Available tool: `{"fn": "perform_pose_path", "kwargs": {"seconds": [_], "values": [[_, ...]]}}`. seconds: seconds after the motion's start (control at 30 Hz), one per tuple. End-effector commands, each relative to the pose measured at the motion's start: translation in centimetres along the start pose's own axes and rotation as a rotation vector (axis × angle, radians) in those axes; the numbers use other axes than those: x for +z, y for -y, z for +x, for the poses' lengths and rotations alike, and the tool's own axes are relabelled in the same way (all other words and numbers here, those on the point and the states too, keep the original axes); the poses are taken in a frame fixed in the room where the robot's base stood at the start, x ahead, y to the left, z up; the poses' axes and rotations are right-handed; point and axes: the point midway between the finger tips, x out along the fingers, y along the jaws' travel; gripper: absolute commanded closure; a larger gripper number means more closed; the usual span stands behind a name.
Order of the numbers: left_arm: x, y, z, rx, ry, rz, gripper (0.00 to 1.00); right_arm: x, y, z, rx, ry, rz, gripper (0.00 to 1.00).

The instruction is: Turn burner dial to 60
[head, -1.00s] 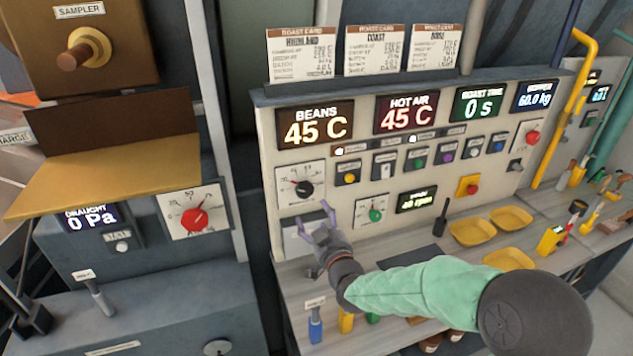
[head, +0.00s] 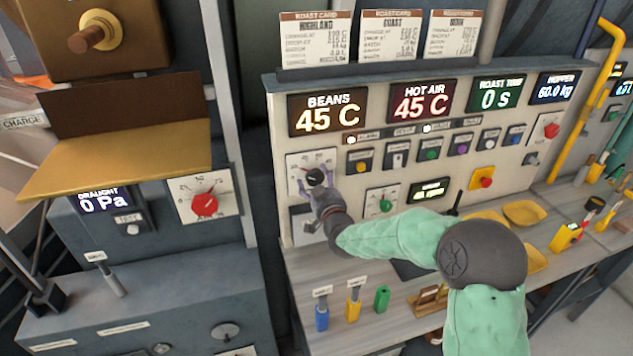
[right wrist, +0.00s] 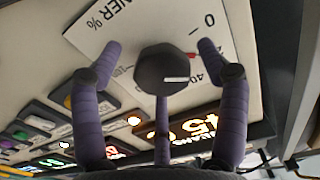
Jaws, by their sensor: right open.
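The burner dial is a black knob (head: 315,177) on a white scale plate at the left of the control panel, below the BEANS display. In the right wrist view the dark knob (right wrist: 163,70) stands between the fingers, with "NER %", 0 and 40 visible on its plate. My right gripper (head: 318,187) is at the dial, its purple fingers open on both sides of the knob. In the right wrist view the open fingers (right wrist: 150,65) appear apart from the knob's sides. The pointer's exact reading is too small to tell. My left gripper is not in view.
A second dial with a green knob (head: 386,206) sits below right of the burner dial. Coloured buttons (head: 430,154) line the panel to the right. Yellow trays (head: 524,212) lie on the bench.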

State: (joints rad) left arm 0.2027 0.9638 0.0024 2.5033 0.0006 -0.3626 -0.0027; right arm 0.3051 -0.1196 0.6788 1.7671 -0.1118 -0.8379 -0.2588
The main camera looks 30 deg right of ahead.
Motion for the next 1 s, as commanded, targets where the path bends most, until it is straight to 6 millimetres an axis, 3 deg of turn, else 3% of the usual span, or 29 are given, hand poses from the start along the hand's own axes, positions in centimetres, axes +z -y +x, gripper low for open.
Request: {"fn": "perform_pose_path", "kwargs": {"seconds": [0.33,0.53,1.0], "values": [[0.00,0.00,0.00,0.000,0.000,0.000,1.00,-0.07,-0.01,0.31,0.000,-0.001,0.000,0.25],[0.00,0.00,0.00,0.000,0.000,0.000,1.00,-0.03,-0.01,0.29,0.000,-0.001,0.000,0.80],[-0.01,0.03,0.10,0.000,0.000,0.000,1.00,0.32,0.06,0.23,-0.001,0.006,0.005,0.81]]}}
